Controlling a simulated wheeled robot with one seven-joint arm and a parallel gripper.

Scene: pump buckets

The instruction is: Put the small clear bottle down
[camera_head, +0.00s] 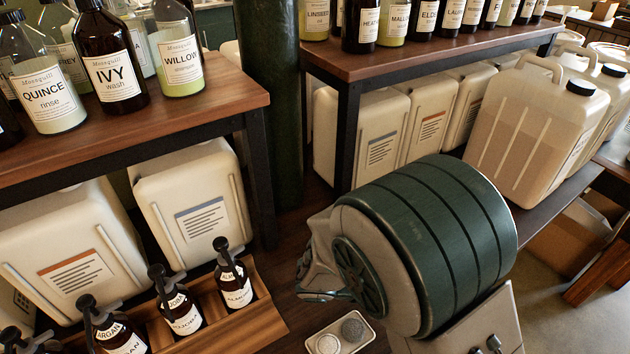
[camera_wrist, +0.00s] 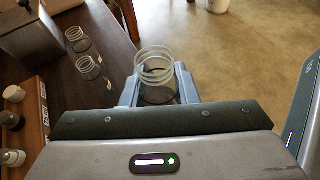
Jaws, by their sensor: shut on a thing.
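In the wrist view, the small clear bottle (camera_wrist: 156,68) has an open, ridged threaded neck and sits between the fingers of my gripper (camera_wrist: 158,88). The gripper is shut on it, with one finger on each side. The bottle looks upright toward the camera, and its base is hidden. Floor shows beyond it, and the dark table lies to its left; I cannot tell whether it touches any surface. In the head view, my arm hides the held bottle.
Two other clear bottles (camera_wrist: 77,39) (camera_wrist: 90,67) stand on the dark table (camera_wrist: 100,25). A wooden rack (camera_head: 262,308) holds amber pump bottles (camera_head: 232,275). A small pale tray (camera_head: 362,345) holds two round pieces. Shelves with bottles and large canisters (camera_head: 190,195) stand behind.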

